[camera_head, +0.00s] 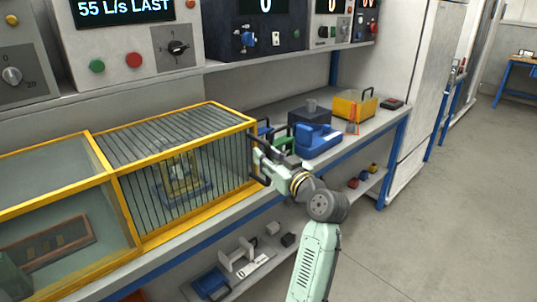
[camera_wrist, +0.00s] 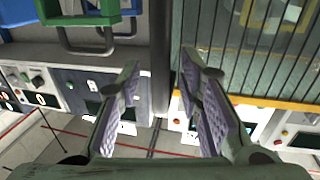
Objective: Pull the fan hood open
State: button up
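The fan hood (camera_head: 187,131) is a yellow-framed box with dark bars, on the bench at the left of the head view. Its bars and yellow edge also show at the right of the wrist view (camera_wrist: 262,98). A dark upright bar (camera_wrist: 160,50), seemingly the hood's handle, stands beside the hood's right end. My gripper (camera_head: 264,166) is at that end. In the wrist view its two fingers (camera_wrist: 161,76) are apart, with the dark bar in the gap between them. I see no finger clearly touching it. The gripper partly hides the handle in the head view.
A glass-sided section (camera_head: 62,212) adjoins the hood on the left. Control panels (camera_head: 128,42) stand above. A lower shelf holds loose parts. The floor at right is clear.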

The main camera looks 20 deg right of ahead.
jog(key=shift+c, duration=0.4)
grip_shut()
dwell(0.5)
